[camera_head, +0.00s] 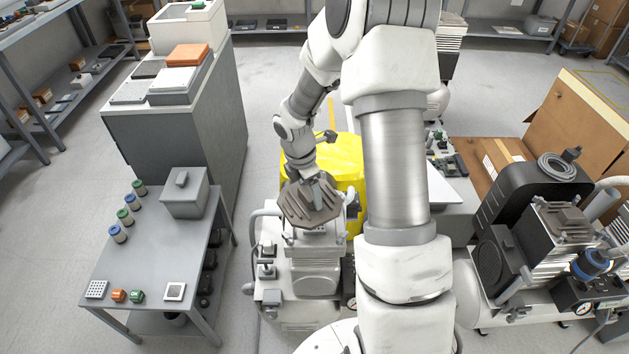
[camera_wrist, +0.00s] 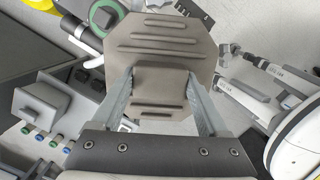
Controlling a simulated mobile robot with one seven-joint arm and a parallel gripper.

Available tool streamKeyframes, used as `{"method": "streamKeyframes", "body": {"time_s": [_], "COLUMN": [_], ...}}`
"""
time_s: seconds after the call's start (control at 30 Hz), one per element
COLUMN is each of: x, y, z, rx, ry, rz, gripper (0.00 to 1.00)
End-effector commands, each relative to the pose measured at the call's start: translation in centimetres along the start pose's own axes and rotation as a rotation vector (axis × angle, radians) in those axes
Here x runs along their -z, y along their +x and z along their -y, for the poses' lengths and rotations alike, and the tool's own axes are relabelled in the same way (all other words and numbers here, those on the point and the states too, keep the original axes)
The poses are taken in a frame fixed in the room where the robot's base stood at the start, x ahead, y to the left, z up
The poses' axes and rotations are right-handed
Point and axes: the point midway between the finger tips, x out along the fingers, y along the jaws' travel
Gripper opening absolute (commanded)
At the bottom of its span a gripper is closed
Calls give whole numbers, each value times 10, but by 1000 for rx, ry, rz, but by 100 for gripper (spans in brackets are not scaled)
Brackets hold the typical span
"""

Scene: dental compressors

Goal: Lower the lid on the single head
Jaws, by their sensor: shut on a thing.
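The lid (camera_head: 308,203) is a grey-brown octagonal plate with raised ribs. It sits tilted over the top of the single head (camera_head: 315,245), a light grey compressor in the middle of the head view. My gripper (camera_head: 318,190) is above the lid. In the wrist view my gripper (camera_wrist: 163,88) has its two fingers on either side of a raised block on the lid (camera_wrist: 165,45) and is shut on it. The lid hides the top of the head in the wrist view, and whether it touches the head all round cannot be told.
A grey table (camera_head: 155,245) with several small coloured cylinders and a grey box (camera_head: 184,194) stands at the left. A yellow object (camera_head: 340,158) is behind the compressor. A second, black-and-silver compressor (camera_head: 540,240) and cardboard boxes (camera_head: 585,115) are at the right.

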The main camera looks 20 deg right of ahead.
Motion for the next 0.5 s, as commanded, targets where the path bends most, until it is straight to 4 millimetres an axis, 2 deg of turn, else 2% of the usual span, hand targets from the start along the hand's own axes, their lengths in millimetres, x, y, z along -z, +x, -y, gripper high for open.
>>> {"method": "streamKeyframes", "body": {"time_s": [0.03, 0.3, 0.5], "x": [-4, -9, -7], "y": [-8, -8, -8], "z": [2, 10, 14], "rx": [-13, -100, -143], "ry": [-97, -657, -930], "rz": [-1, -2, -2], "gripper": [0, 0, 0]}}
